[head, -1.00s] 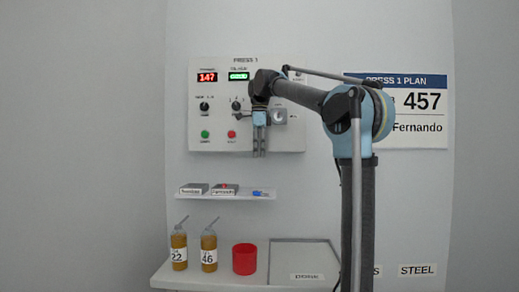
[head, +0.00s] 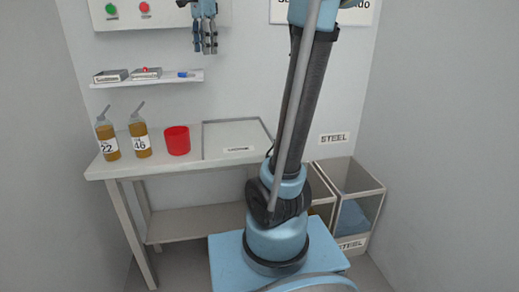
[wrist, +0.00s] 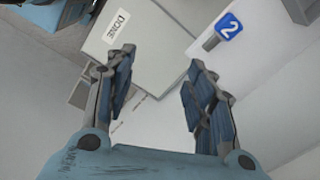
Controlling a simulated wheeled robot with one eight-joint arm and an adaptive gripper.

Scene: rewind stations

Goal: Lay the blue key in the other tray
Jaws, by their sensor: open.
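The blue key (head: 186,74) lies at the right end of the wall shelf, outside the two small trays. In the wrist view its blue tag (wrist: 229,26) reads 2, and a grey part sticks out beside it. The left small tray (head: 110,76) looks empty. The right small tray (head: 145,74) holds a small red item (head: 145,69). Their name labels are too small to read now. My gripper (head: 207,51) hangs above and slightly right of the key, open and empty. In the wrist view its fingers (wrist: 160,90) are apart, with the key beyond the right finger.
A panel (head: 165,14) with green and red buttons is above the shelf (head: 150,82). The table below holds two bottles (head: 108,140) (head: 140,140), a red cup (head: 177,140) and a flat board (head: 225,135), labelled DONE in the wrist view (wrist: 118,25). Bins (head: 350,185) stand right.

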